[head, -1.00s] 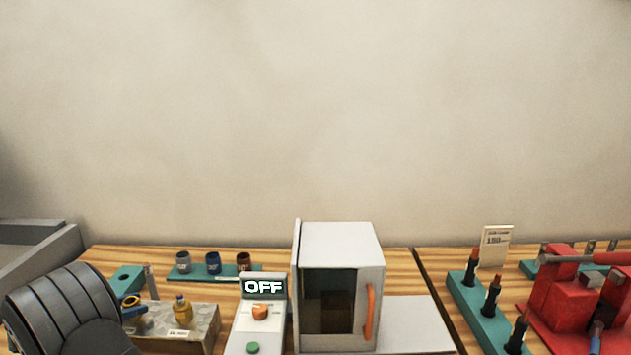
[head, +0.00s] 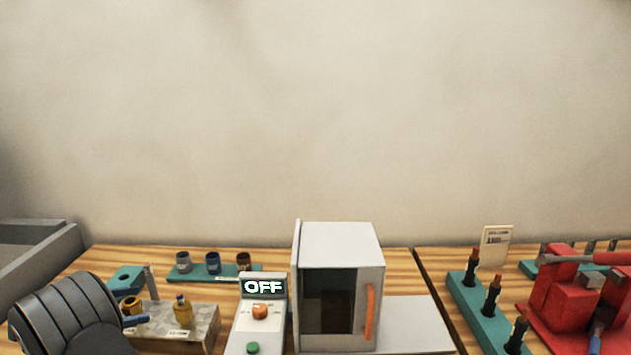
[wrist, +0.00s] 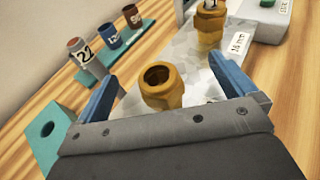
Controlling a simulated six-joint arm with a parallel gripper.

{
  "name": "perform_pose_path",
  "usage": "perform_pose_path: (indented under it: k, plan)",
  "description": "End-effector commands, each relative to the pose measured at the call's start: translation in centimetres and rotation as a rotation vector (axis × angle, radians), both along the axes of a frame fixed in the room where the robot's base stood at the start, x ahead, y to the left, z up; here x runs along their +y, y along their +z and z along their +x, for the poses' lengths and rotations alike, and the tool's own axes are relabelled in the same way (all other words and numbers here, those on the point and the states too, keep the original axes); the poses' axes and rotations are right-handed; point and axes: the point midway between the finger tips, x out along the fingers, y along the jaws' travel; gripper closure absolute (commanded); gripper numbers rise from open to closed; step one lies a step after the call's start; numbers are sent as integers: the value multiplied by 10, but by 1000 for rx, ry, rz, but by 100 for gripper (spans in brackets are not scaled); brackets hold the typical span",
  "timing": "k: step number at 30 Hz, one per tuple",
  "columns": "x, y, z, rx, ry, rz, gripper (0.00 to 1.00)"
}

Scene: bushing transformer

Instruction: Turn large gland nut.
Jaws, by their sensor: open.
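A brass gland nut (wrist: 160,90) with an open round top stands upright between my fingers in the wrist view. It also shows in the head view (head: 131,305), partly hidden by a blue finger. My gripper (wrist: 163,70) is open, with one blue finger on each side of the nut. A gap shows at each side, and I cannot tell whether either finger touches it. A second brass gland (wrist: 208,24) stands farther along the same mottled grey block (wrist: 190,62), near a small size label. In the head view it is right of my gripper (head: 183,311).
A teal holder with a hole (wrist: 52,128) lies at the left. Several small cups (head: 213,262) stand on a teal strip behind. A control box reading OFF (head: 262,310) and a white cabinet (head: 342,245) stand right.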

Motion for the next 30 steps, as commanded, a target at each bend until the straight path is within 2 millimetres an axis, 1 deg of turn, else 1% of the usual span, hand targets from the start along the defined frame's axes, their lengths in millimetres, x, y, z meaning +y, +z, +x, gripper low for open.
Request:
perform_pose_path:
  k: [5,18,23,30]
  plan:
    - [8,2,-6,1,1,0,0]
    - [41,12,-32,0,2,0,0]
    - [46,15,-36,0,0,0,0]
    - [46,15,-36,0,0,0,0]
